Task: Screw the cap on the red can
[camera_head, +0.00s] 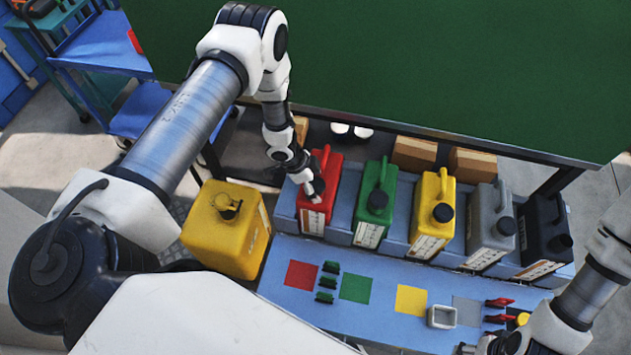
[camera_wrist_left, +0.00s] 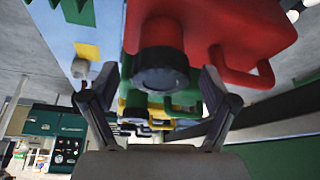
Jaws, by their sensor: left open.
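The red can (camera_head: 326,172) stands at the left end of the row on the blue bench. My left gripper (camera_head: 314,192) is at its front, over the spout, and hides the cap in the head view. In the left wrist view the red can (camera_wrist_left: 235,30) hangs upside down in the picture, with a black cap (camera_wrist_left: 160,72) at its spout. The open fingers of the left gripper (camera_wrist_left: 146,90) lie on either side of the cap, with gaps visible. How tight the cap sits cannot be told. My right gripper (camera_head: 488,346) is partly visible at the lower right edge.
Green (camera_head: 376,195), yellow (camera_head: 434,208), grey (camera_head: 490,222) and black (camera_head: 542,232) cans stand right of the red can. A big yellow canister (camera_head: 222,232) stands to the left. The blue bench (camera_head: 385,268) holds coloured squares, small green and red pieces and a white holder (camera_head: 441,317).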

